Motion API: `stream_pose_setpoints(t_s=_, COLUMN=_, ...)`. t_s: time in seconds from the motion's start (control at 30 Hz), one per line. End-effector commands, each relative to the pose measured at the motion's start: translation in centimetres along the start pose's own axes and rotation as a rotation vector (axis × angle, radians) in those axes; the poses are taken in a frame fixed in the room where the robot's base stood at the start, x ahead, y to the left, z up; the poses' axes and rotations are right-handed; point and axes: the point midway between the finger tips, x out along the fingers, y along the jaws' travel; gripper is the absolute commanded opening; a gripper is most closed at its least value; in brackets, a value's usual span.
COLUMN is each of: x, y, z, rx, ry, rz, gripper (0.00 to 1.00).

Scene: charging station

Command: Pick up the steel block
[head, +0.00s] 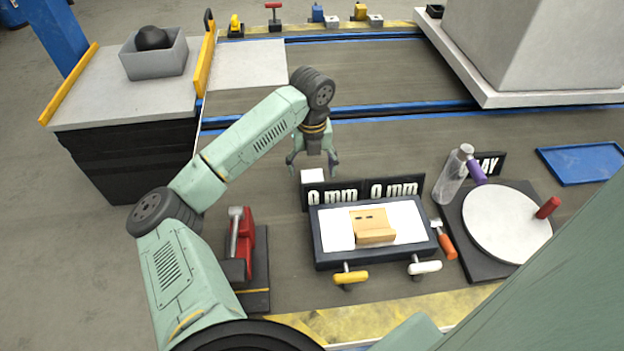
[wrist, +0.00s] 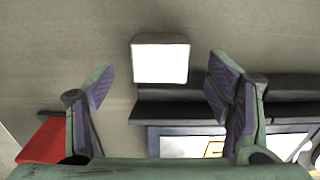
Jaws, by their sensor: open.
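A small, bright white block (head: 312,176), which I take for the steel block, stands behind the left end of the black "0 mm" displays. My gripper (head: 313,163) is open and empty, pointing down close to the block in the head view. In the wrist view the block lies ahead of the open fingers (wrist: 158,90), centred sideways between them. I see no contact; the height gap is hard to tell.
The "0 mm" displays (head: 345,193) stand right beside the block. Before them is a dark-framed plate (head: 330,238) bearing a tan notched block (head: 372,226). A red tool (head: 245,245) is at left, a clear bottle (head: 453,178) at right.

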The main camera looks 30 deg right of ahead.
Motion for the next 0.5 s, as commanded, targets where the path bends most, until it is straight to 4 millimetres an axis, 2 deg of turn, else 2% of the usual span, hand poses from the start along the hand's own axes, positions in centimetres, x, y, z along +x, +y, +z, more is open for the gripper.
stream_pose_setpoints(t_s=0.2, x=3.2, y=0.0, z=-0.1, rx=0.0, ry=0.004, rz=-0.003, gripper=0.73)
stream_pose_setpoints(t_s=0.33, x=4.0, y=0.0, z=0.0, rx=0.0, ry=0.002, rz=-0.001, gripper=0.73)
stream_pose_setpoints(t_s=0.5, x=4.1, y=0.0, z=0.0, rx=0.0, ry=0.001, rz=-0.001, gripper=0.73)
